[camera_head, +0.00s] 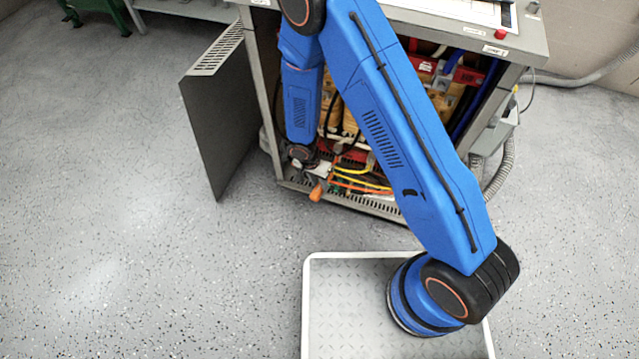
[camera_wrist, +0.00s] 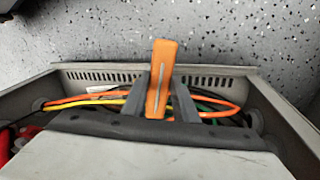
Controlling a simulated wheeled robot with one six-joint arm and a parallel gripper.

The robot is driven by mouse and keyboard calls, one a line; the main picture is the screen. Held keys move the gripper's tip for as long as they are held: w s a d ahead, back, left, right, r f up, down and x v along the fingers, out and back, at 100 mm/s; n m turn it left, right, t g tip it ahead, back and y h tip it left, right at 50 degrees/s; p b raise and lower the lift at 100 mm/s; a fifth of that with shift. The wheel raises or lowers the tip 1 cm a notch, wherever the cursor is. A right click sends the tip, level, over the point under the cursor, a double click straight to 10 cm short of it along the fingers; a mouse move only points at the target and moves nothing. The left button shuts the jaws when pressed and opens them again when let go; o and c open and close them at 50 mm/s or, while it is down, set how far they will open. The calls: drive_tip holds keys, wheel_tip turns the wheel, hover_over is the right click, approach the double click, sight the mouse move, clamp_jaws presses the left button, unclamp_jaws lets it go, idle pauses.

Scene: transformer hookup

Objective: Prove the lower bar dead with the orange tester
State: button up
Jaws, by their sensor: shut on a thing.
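The orange tester (camera_wrist: 161,75) is upright in the wrist view, between the two grey fingers of my gripper (camera_wrist: 161,98), which is shut on it. In the head view the orange tester (camera_head: 317,190) shows as a small orange shape at the front lower edge of the open cabinet. My gripper (camera_head: 310,172) is low at the cabinet opening there, partly hidden by my own arm. The tester's tip is hidden in both views. I cannot make out the lower bar; the cabinet's inside is largely covered by my arm and by cables.
The grey cabinet (camera_head: 535,45) stands with its door (camera_head: 215,110) swung open to the left. Orange and yellow cables (camera_wrist: 90,101) run along its perforated lower edge (camera_head: 400,212). Speckled floor (camera_head: 100,230) is clear at left.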

drive_tip(key=shift+w+d, duration=0.2)
drive_tip(key=shift+w, duration=0.4)
idle(1.5)
